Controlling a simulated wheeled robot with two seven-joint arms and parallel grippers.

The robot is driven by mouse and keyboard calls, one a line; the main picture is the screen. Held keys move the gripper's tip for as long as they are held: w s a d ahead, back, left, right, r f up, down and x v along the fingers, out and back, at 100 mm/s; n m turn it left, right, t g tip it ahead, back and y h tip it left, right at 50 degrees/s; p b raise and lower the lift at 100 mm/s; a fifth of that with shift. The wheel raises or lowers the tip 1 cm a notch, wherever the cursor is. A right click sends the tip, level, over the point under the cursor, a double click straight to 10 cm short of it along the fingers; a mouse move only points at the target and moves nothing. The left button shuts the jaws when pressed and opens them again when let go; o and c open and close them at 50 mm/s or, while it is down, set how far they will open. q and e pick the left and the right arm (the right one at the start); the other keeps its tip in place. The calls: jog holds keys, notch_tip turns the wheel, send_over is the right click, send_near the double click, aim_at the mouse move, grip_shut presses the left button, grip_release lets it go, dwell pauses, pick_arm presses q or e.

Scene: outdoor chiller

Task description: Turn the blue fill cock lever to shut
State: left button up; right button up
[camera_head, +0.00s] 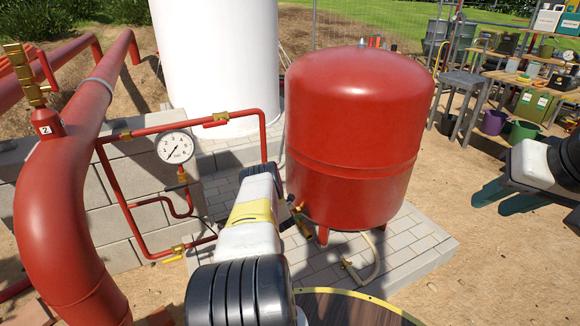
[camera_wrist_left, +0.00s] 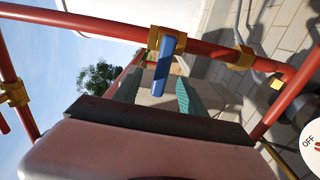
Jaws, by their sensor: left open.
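In the left wrist view the blue fill cock lever (camera_wrist_left: 163,68) hangs from a brass fitting (camera_wrist_left: 153,37) on a red pipe. It points down in the picture, crosswise to that pipe. My left gripper (camera_wrist_left: 156,90) is open, its teal fingers on either side of the lever's lower end, with gaps visible on both sides. I cannot tell how deep the lever sits between them. In the head view my left arm hides the lever and the left gripper. My right gripper (camera_head: 492,201) is at the far right with its teal fingers apart and empty, away from the pipework.
A red vessel (camera_head: 358,130) stands right of my left arm, with a white tank (camera_head: 215,50) behind. A pressure gauge (camera_head: 175,147) and thin red pipes are left of the arm. Open ground lies right of the vessel.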

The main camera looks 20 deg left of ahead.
pick_arm(q)
jog(key=shift+o, duration=1.2)
jog(key=v, duration=0.7)
